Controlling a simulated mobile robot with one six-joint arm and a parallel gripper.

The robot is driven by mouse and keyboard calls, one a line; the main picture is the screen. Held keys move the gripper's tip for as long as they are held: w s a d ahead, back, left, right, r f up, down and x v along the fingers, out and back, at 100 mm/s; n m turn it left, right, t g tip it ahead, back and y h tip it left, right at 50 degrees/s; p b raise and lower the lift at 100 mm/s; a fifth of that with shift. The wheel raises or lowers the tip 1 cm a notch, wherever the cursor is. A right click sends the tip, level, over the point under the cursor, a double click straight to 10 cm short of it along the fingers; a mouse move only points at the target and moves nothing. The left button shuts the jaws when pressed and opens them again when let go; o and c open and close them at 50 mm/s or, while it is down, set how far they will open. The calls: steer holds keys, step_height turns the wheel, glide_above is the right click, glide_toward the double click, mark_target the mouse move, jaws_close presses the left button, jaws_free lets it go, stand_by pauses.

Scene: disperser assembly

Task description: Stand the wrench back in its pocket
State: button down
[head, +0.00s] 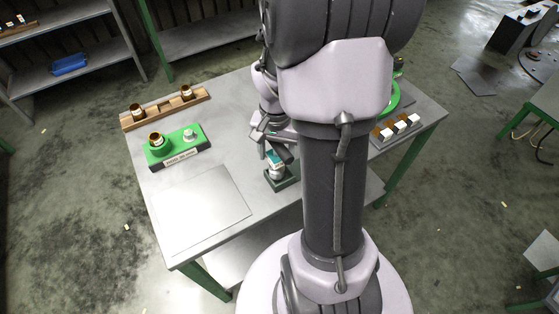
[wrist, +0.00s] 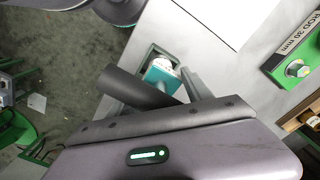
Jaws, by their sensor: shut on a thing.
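The wrench shows as a teal and white piece with a grey lower end (head: 277,160), below my gripper (head: 268,140) in the head view. In the wrist view the wrench (wrist: 160,76) lies between the two dark fingers of my gripper (wrist: 166,90), which are shut on it. The pocket is a small dark green square holder (head: 288,182) on the table. In the wrist view its rim (wrist: 150,53) frames the wrench's far end. The wrench's lower end is at the pocket opening; I cannot tell how deep it sits. My arm hides part of the table.
A green block with a label and brass and silver fittings (head: 180,148) stands at the left. Behind it is a wooden rack (head: 162,107) with brass parts. A bare pale plate (head: 200,208) lies at front left. White and brown blocks (head: 398,128) stand at the right.

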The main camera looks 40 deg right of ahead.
mark_target(279, 161)
steer(key=shift+d, duration=0.45)
step_height(279, 161, down, 4)
steer(key=shift+r+b, duration=0.1)
steer(key=shift+b, duration=0.95)
steer(key=shift+r, duration=0.15)
steer(key=shift+c, duration=2.2)
jaws_free()
